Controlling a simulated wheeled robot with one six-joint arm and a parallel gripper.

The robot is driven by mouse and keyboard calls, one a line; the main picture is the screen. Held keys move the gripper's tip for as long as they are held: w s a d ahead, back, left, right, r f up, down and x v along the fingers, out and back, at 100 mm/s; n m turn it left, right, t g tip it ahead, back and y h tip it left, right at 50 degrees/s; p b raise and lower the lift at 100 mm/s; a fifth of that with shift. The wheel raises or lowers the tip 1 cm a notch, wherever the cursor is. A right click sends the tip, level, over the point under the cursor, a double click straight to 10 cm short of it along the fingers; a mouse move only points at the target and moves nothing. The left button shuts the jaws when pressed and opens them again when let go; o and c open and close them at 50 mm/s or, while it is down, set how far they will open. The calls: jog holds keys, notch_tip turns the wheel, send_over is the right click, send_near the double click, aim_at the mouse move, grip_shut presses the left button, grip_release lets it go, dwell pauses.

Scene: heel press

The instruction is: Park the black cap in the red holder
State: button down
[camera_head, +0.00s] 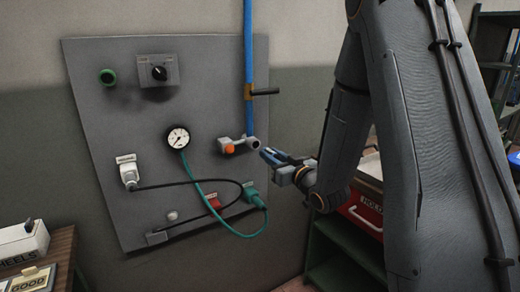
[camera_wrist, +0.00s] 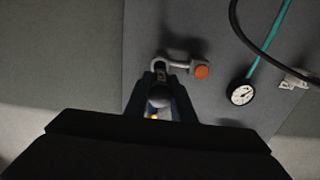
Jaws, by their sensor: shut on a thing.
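My gripper (camera_head: 264,153) is just right of the grey fitting (camera_head: 237,146) with the orange button on the wall panel. In the wrist view my gripper (camera_wrist: 160,82) is shut on a dark rounded thing, which looks like the black cap (camera_wrist: 158,96). The fingers partly hide it, and it is hard to make out in the head view. The grey fitting also shows just beyond the fingertips in the wrist view (camera_wrist: 178,65); I cannot tell whether the cap touches it. The red holder (camera_head: 215,202) is low on the panel, below and left of my gripper.
A green plug (camera_head: 254,198) with a teal hose sits right of the red holder. A gauge (camera_head: 177,137), a white plug (camera_head: 129,175) and a black cable are further left. A blue pipe (camera_head: 248,50) with a dark lever runs above. A red bin (camera_head: 362,208) stands right.

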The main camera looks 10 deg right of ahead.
jog(key=shift+s, duration=0.2)
jog(key=s+a+f+b, duration=0.2)
jog(key=a+f+b, duration=0.5)
jog(key=f, duration=0.5)
jog(key=s+a+f+b, duration=0.3)
jog(key=a+f+b, duration=0.5)
jog(key=f+b, duration=0.3)
jog(key=shift+f+b, duration=0.35)
jog(key=shift+f, duration=0.2)
dwell(1.4)
jog(key=shift+w, duration=0.1)
jog(key=shift+x, duration=2.45)
jog(key=shift+w+a, duration=0.2)
jog(key=shift+w, duration=0.3)
dwell(0.5)
